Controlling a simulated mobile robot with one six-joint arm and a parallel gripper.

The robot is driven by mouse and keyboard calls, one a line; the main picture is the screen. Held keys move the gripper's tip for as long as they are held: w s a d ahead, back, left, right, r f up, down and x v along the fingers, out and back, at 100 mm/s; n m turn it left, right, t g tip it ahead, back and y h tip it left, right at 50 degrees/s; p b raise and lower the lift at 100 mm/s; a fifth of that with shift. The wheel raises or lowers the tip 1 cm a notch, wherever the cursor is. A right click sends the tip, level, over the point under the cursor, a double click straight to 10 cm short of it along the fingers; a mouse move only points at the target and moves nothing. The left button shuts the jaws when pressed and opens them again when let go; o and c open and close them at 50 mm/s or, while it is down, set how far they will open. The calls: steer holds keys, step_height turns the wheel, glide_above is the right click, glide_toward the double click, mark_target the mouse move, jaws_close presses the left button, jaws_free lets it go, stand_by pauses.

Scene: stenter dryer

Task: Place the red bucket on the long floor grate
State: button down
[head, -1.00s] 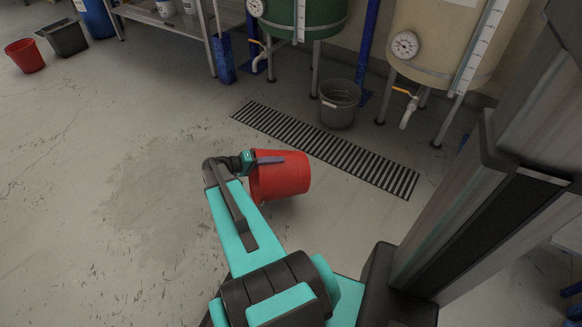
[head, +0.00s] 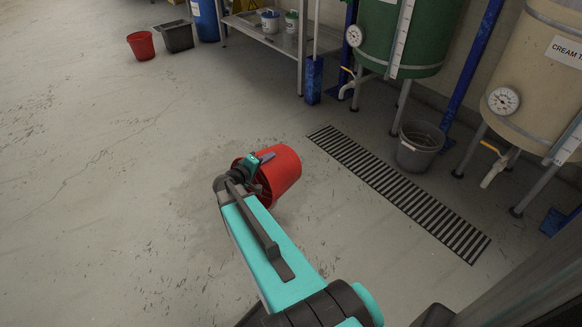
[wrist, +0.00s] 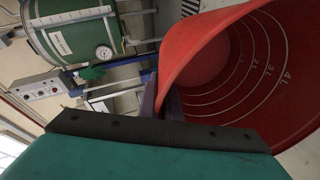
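The red bucket (head: 281,172) is tilted on its side in the head view, held by my gripper (head: 262,158). My gripper appears shut on the bucket's rim or wall. The wrist view looks into the bucket (wrist: 235,75), which shows litre marks inside and looks empty. The long floor grate (head: 400,190) is a dark slatted strip in the floor, to the right of the bucket. The bucket is apart from the grate in the picture. Its height above the floor is hard to tell.
A grey bucket (head: 418,146) stands at the grate's far side, below the green tank (head: 402,40) and cream tank (head: 540,80). Another red bucket (head: 141,45) and a dark bin (head: 175,37) stand far left. Open floor lies left of the grate.

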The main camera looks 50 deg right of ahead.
steer(key=w+a+r+n+t+y, duration=0.3)
steer(key=w+a+r+n+t, duration=0.2)
steer(key=w+a+r, duration=0.5)
steer(key=w+a+r+n+t+y, duration=0.45)
steer(key=w+a, duration=0.25)
steer(key=a, duration=0.4)
steer(key=w+a+r+n+t+y, duration=0.1)
steer(key=w+a+r+n+y, duration=0.1)
steer(key=a+r, duration=0.7)
steer(key=w+a+r+n+t+y, duration=0.2)
steer(key=a+r+n+y, duration=0.2)
steer(key=a+r, duration=0.6)
steer(key=a+y, duration=0.1)
steer(key=a, duration=0.2)
steer(key=shift+w+a+n, duration=0.3)
steer(key=shift+a+n, duration=0.05)
steer(key=shift+a, duration=0.05)
steer(key=shift+f, duration=0.1)
